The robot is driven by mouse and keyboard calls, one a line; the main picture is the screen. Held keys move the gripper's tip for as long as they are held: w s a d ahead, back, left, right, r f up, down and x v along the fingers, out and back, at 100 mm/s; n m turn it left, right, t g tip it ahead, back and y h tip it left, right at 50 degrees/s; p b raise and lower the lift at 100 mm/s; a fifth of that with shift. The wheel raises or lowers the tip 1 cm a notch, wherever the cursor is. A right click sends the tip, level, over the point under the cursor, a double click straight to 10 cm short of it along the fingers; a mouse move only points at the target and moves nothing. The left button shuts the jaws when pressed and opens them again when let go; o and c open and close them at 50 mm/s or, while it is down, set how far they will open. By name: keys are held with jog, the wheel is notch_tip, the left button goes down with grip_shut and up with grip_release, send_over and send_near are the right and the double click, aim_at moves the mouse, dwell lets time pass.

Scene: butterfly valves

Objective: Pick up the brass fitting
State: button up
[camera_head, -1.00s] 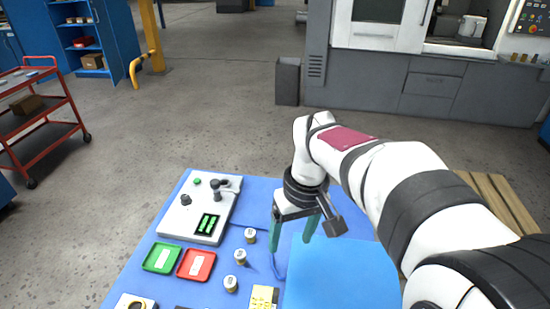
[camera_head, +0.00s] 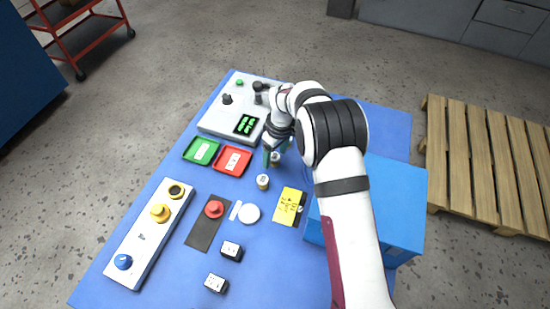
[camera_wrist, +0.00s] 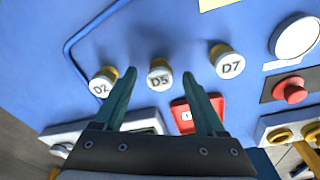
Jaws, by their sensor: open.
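Several short brass fittings with white labelled caps stand upright on the blue mat. In the wrist view, fitting D2 (camera_wrist: 103,82) is at left, D5 (camera_wrist: 160,75) in the middle and D7 (camera_wrist: 228,62) at right. My gripper (camera_wrist: 158,72) is open, its teal fingers pointing down. D5 appears between the fingertips with gaps on both sides; I cannot tell how far the tips are above the mat. In the head view, my gripper (camera_head: 276,152) is over the fittings. One fitting (camera_head: 263,182) stands clear in front, another (camera_head: 275,159) is at the fingers, and D2 is hidden.
A green tray (camera_head: 188,156) and a red tray (camera_head: 220,168) lie left of the gripper. A grey control box (camera_head: 215,118) stands behind them. A yellow block (camera_head: 289,207), a white disc (camera_head: 249,214) and a red-button plate (camera_head: 205,230) are nearer. A blue box (camera_head: 400,215) stands right.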

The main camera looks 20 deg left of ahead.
jog(key=shift+f, duration=0.55)
grip_shut()
